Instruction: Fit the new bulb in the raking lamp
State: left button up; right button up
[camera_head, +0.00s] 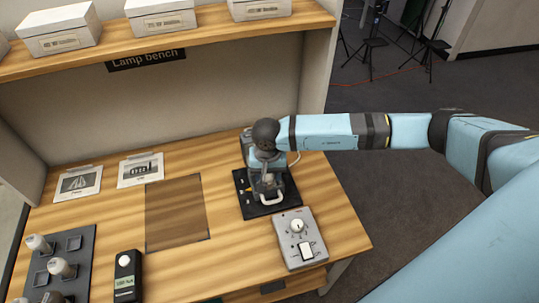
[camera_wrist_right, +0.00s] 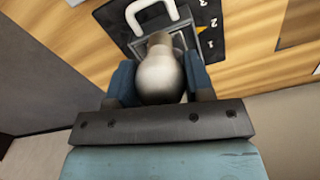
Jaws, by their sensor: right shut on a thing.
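My right gripper (camera_head: 265,172) is over the black lamp base (camera_head: 256,207) on the bench. It is shut on a pale, frosted bulb, best seen in the right wrist view (camera_wrist_right: 160,78). The bulb's round end faces the wrist camera, between the dark fingers (camera_wrist_right: 160,85). Its narrow neck points at a grey square fitting (camera_wrist_right: 182,42) on the base. I cannot tell whether the neck is in the fitting or just above it. A white U-shaped handle (camera_wrist_right: 150,14) stands beside it, near printed numbers. My left gripper is out of view.
A grey control box (camera_head: 300,254) with knob and switch sits in front of the base. A dark tray (camera_head: 80,247) with several bulbs and a black meter (camera_head: 127,280) are at front left. Two picture cards (camera_head: 140,169) lie behind a brown panel (camera_head: 176,213). Boxes (camera_head: 160,15) line the shelf.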

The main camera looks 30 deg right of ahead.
jog(key=w+d+m, duration=0.2)
jog(key=w+m, duration=0.2)
jog(key=w, duration=0.1)
jog(key=shift+f+b, duration=1.5)
jog(key=shift+f, duration=0.95)
jog(key=shift+a+b, duration=0.1)
jog(key=shift+b, duration=0.45)
jog(key=shift+f+b, duration=0.5)
jog(key=shift+f, duration=0.1)
jog(key=o, duration=0.6)
jog(key=shift+o, duration=0.2)
